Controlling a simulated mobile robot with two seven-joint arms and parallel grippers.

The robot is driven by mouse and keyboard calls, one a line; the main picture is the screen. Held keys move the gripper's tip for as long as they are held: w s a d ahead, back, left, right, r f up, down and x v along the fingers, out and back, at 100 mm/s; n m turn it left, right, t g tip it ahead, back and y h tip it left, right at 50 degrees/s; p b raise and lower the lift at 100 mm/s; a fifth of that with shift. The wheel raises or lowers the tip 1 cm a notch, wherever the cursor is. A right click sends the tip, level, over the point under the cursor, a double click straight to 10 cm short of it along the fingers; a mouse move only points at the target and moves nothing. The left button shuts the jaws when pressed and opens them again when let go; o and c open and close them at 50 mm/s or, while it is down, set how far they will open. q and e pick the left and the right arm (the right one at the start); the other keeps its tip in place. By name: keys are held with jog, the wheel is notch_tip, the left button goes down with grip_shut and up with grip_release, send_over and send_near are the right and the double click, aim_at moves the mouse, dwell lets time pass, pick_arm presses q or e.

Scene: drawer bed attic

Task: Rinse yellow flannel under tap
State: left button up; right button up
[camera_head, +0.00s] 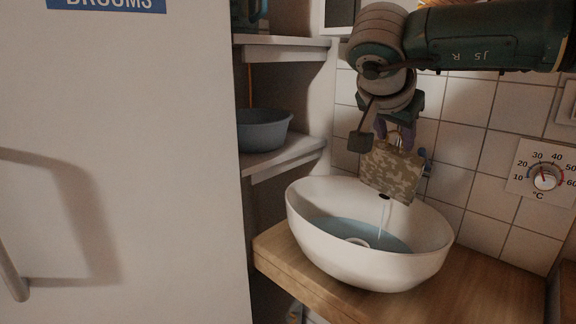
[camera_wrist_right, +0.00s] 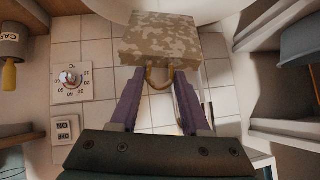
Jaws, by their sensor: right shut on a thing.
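A flannel with a mottled tan camouflage pattern (camera_head: 392,172) hangs upright from my right gripper (camera_head: 396,135) above the basin. In the right wrist view, my right gripper (camera_wrist_right: 160,78) has its purple fingers on either side of a yellow loop at the edge of the flannel (camera_wrist_right: 160,40), and it is shut on it. A thin stream of water (camera_head: 383,216) falls below the flannel into the white oval basin (camera_head: 310,235), where bluish water stands. The tap is mostly hidden behind the flannel; a blue part (camera_head: 427,165) shows beside it. My left gripper is not in view.
The basin stands on a wooden counter (camera_head: 480,290). A temperature dial (camera_head: 545,178) is on the tiled wall at right. A grey-blue bowl (camera_head: 263,130) sits on a shelf left of the basin. A large white door (camera_head: 120,180) fills the left.

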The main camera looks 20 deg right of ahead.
jog(key=shift+w+a, duration=0.3)
jog(key=shift+w, duration=0.05)
jog(key=shift+s+d+r, duration=0.1)
jog(key=shift+s+d, duration=0.05)
jog(key=shift+s+d, duration=0.3)
jog(key=shift+w+a, duration=0.1)
jog(key=shift+a, duration=0.05)
jog(key=shift+w+a, duration=0.35)
jog(key=shift+s+d, duration=0.1)
jog(key=shift+d, duration=0.05)
dwell(0.3)
